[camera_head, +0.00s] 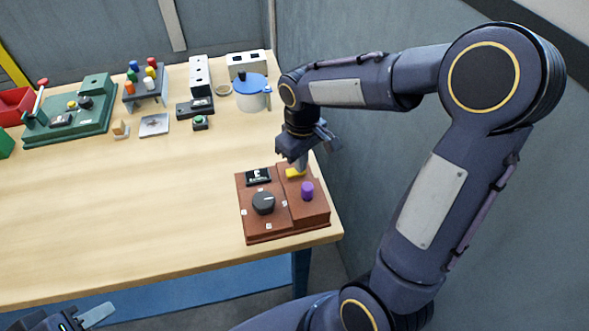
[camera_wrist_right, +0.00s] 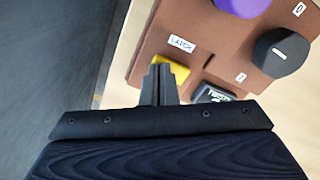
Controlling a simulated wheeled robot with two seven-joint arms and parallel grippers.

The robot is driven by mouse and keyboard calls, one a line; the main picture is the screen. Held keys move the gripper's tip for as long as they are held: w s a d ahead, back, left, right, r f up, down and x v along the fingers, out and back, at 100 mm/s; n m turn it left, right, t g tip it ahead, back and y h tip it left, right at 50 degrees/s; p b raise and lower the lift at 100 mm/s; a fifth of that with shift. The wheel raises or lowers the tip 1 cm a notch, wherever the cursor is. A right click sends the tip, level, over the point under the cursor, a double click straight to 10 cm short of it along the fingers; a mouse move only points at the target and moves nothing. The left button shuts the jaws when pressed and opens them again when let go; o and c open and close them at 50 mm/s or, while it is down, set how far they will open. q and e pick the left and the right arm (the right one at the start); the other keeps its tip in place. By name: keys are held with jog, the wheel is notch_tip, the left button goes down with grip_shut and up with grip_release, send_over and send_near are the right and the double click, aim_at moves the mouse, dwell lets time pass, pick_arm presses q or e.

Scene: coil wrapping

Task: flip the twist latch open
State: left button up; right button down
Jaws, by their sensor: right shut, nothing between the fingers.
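The twist latch (camera_head: 295,173) is a small yellow piece at the back of a reddish-brown panel (camera_head: 258,226). In the right wrist view the yellow latch (camera_wrist_right: 174,68) shows beside a "LATCH" label (camera_wrist_right: 182,44), partly hidden by my fingers. My right gripper (camera_head: 301,163) is shut and empty, with its fingertips (camera_wrist_right: 159,72) right at the latch. I cannot tell whether they touch it. My left gripper (camera_head: 88,317) is at the bottom left, far from the panel and mostly cut off by the frame edge.
The panel also carries a black knob (camera_head: 263,203), a purple knob (camera_head: 307,190) and a small black display (camera_head: 258,176). A green board (camera_head: 70,132), a white-and-blue pot (camera_head: 252,94) and other parts stand along the table's back. The middle of the table (camera_head: 130,210) is clear.

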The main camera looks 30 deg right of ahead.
jog(key=shift+f, duration=0.15)
notch_tip(320, 180, up, 7)
jog(key=p, duration=0.6)
dwell(0.7)
jog(key=s+a+r+m+t+y, duration=0.2)
jog(key=s, duration=0.6)
jog(key=s+a+r+m+t+y, duration=0.1)
jog(key=s+a+r+m+t, duration=0.1)
jog(key=s, duration=0.7)
jog(key=shift+r+m+t+y, duration=0.4)
jog(key=shift+r+m+t, duration=0.1)
jog(key=shift+r+t, duration=0.25)
